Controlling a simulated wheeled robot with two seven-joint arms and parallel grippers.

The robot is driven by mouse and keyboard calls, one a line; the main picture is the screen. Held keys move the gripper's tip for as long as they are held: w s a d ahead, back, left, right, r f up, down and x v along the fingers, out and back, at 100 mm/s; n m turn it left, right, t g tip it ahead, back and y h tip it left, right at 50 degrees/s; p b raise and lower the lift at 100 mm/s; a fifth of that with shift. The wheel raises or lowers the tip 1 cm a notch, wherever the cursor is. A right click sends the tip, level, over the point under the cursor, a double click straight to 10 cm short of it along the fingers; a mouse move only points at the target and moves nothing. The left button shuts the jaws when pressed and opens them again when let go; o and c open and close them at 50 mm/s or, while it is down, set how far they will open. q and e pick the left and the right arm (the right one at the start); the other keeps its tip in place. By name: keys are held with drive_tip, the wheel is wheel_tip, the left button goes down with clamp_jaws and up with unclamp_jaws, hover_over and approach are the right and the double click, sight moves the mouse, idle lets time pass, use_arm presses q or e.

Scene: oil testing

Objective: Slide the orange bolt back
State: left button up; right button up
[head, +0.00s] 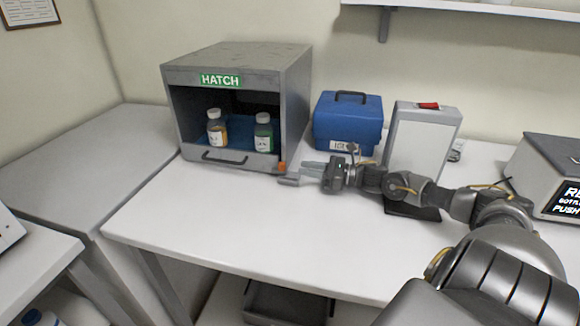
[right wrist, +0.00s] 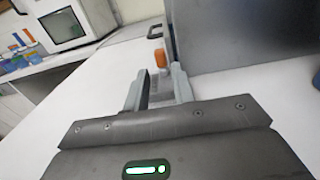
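The orange bolt (head: 282,167) sits at the lower right front corner of the grey hatch box (head: 297,100). In the right wrist view the orange bolt (right wrist: 160,58) stands just beyond my fingertips. My right gripper (head: 289,173) points left at the bolt, close to the box's right side. In the right wrist view my right gripper's fingers (right wrist: 156,88) are apart with a gap between them and nothing held. I cannot tell whether a finger touches the bolt. The hatch front is open. My left gripper is not in view.
A blue case (head: 347,122) stands behind my right forearm, beside a white panel device (head: 420,145). A grey box with a lit screen (head: 550,170) is at the far right. The white table (head: 230,225) is clear in front of the hatch box.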

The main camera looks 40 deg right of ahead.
sight(285, 165)
drive_tip(key=p+x, duration=0.1)
drive_tip(key=x, duration=0.3)
drive_tip(key=shift+w+a+r, duration=0.1)
drive_tip(key=shift+w+r, duration=0.05)
drive_tip(key=shift+w, duration=0.1)
drive_tip(key=shift+x, duration=0.85)
drive_tip(key=shift+s+f, duration=0.1)
drive_tip(key=shift+f, duration=0.1)
clamp_jaws()
